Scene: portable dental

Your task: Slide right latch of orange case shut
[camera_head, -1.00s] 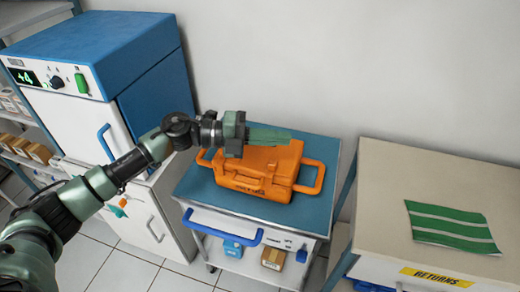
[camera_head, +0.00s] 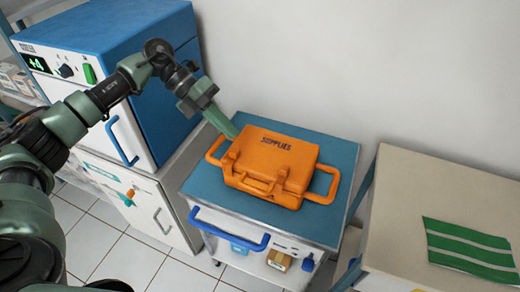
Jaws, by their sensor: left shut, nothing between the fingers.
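The orange case (camera_head: 272,158) sits on the blue-topped cart with its lid down and "SUPPLIES" on top. Its front faces the lower left, with a carry handle (camera_head: 257,186) in the middle. The right latch (camera_head: 281,178) is on the front near the right side; whether it is open or shut is too small to tell. Another latch (camera_head: 232,158) is on the front's left. My left gripper (camera_head: 233,133) is shut and empty, pointing down at the case's back left corner. I cannot tell whether it touches the case. My right gripper is out of view.
The cart top (camera_head: 335,155) has bare room around the case. A blue and white cabinet (camera_head: 110,60) stands to the left, under my left arm. A beige table (camera_head: 410,195) with a green striped cloth (camera_head: 470,247) stands to the right.

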